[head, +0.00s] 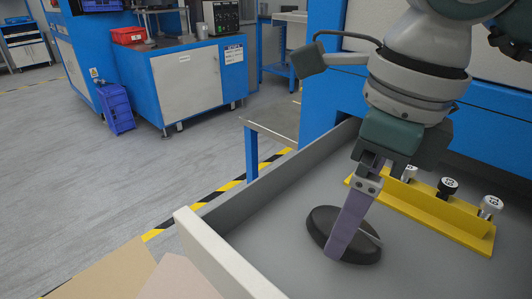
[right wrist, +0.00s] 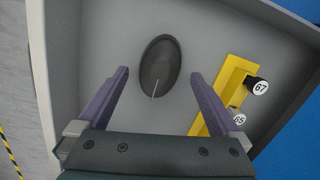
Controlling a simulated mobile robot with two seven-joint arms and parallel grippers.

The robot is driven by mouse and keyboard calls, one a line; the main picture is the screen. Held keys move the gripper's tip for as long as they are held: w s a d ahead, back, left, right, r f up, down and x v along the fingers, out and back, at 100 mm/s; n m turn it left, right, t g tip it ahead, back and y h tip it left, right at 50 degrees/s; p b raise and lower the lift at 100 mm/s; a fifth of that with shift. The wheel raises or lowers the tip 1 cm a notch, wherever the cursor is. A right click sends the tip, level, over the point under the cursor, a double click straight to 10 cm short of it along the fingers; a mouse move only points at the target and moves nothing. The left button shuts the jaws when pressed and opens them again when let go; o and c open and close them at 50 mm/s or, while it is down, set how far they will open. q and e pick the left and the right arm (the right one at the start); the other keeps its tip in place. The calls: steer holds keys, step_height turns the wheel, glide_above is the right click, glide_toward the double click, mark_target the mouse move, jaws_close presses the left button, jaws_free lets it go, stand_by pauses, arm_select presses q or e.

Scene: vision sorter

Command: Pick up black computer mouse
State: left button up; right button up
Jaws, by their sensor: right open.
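The black computer mouse (head: 322,222) lies on the grey floor of a tray, partly hidden behind my gripper in the head view. In the right wrist view the mouse (right wrist: 160,65) is an upright dark oval with a thin light line at its near end. My right gripper (head: 338,250) points down over the mouse in the head view. In the right wrist view the right gripper (right wrist: 158,78) is open, with one purple finger on each side of the mouse and clear gaps to both. Nothing is held. My left gripper is not in view.
A yellow bracket (head: 440,212) with several numbered black-and-silver knobs stands right of the mouse. The grey tray (head: 275,205) has raised walls at left and front. A blue machine (head: 318,85) rises behind it. Bare tray floor surrounds the mouse.

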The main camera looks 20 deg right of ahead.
step_height(320, 180, down, 2)
steer(key=shift+w+a+f, duration=0.1)
steer(key=shift+f, duration=0.1)
steer(key=c, duration=1.3)
